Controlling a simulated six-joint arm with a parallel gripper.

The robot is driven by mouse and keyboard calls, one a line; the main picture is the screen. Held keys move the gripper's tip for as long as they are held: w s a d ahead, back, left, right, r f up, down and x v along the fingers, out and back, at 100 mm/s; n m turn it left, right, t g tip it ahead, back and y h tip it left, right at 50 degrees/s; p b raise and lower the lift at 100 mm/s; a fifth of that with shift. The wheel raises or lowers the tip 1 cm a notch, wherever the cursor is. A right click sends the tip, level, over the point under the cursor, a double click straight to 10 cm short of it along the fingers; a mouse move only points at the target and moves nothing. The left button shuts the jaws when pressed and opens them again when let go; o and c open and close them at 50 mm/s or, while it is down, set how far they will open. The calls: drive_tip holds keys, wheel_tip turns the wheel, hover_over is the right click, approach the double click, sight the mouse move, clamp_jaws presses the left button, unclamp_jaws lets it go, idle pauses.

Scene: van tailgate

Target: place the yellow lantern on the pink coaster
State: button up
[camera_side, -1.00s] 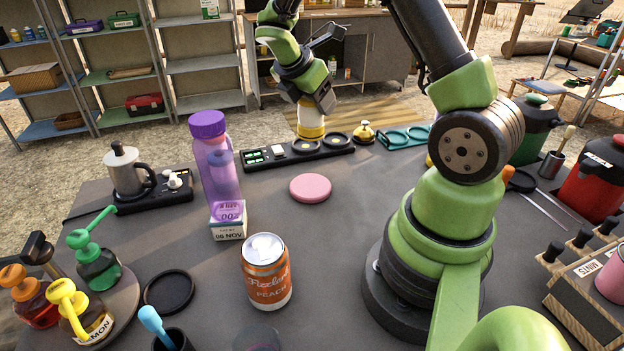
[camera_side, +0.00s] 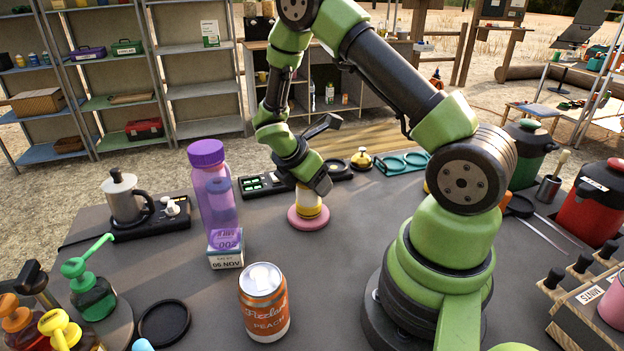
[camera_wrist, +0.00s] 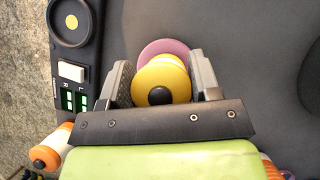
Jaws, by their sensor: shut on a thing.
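The yellow lantern (camera_side: 308,203), yellow with a pale band, is upright between the jaws of my gripper (camera_side: 306,184). In the wrist view the lantern's round yellow top (camera_wrist: 160,80) with a dark knob sits between the two fingers of my gripper (camera_wrist: 161,82), which is shut on it. The pink coaster (camera_side: 308,220) is directly under the lantern, and its rim shows around the lantern's base. It also shows behind the lantern in the wrist view (camera_wrist: 165,46). I cannot tell whether the lantern's base touches the coaster.
A purple bottle (camera_side: 216,190) and a date block (camera_side: 225,248) stand to the left. An orange can (camera_side: 264,305) stands in front. Behind are a black switch panel (camera_side: 255,184), a bell (camera_side: 361,160) and a teal tray (camera_side: 402,163). The table between coaster and can is clear.

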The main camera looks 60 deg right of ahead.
drive_tip(key=o, duration=1)
drive_tip(key=shift+f, duration=0.1)
drive_tip(key=v, duration=1.2)
drive_tip(key=shift+s+a+r+m+t+y, duration=1.5)
drive_tip(key=shift+s+a+r+m, duration=0.7)
drive_tip(key=shift+m, duration=0.75)
drive_tip(key=shift+s+a+r+m+t+y, duration=1.25)
drive_tip(key=shift+s+a+r+m+t, duration=0.55)
drive_tip(key=shift+s+r+m, duration=0.9)
drive_tip(key=shift+s+a+r+m+t+y, duration=1.45)
drive_tip(key=shift+s+a+r+m, duration=0.7)
drive_tip(key=shift+m, duration=1)
drive_tip(key=shift+w+r, duration=0.1)
